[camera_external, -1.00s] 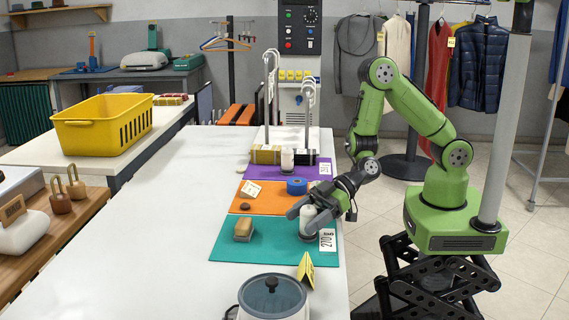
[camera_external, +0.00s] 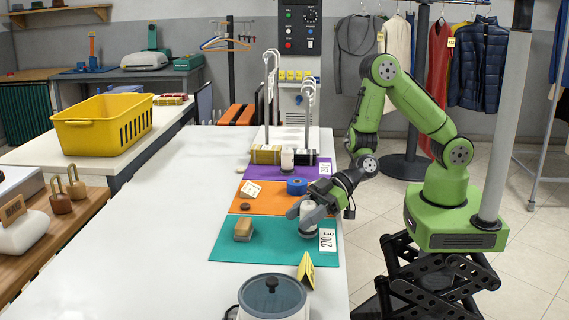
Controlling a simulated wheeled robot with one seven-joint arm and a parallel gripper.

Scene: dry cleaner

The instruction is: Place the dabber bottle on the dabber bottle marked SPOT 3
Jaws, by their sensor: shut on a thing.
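A white dabber bottle (camera_external: 308,224) with a dark lower end is upright over the right part of the teal mat (camera_external: 265,256). My gripper (camera_external: 306,210) is shut on it from the right, and the fingers hide part of it. I cannot tell whether its base touches the mat. A second, similar white bottle (camera_external: 288,161) stands upright on the purple mat (camera_external: 262,170) farther back. No SPOT 3 marking is readable on either bottle.
A tan block brush (camera_external: 243,229) sits left of the held bottle. A numbered tag (camera_external: 327,240) lies at its right. The orange mat (camera_external: 270,204) between holds a blue roll (camera_external: 297,186). A lidded pot (camera_external: 272,297) and yellow marker (camera_external: 306,269) are in front. The table's left side is clear.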

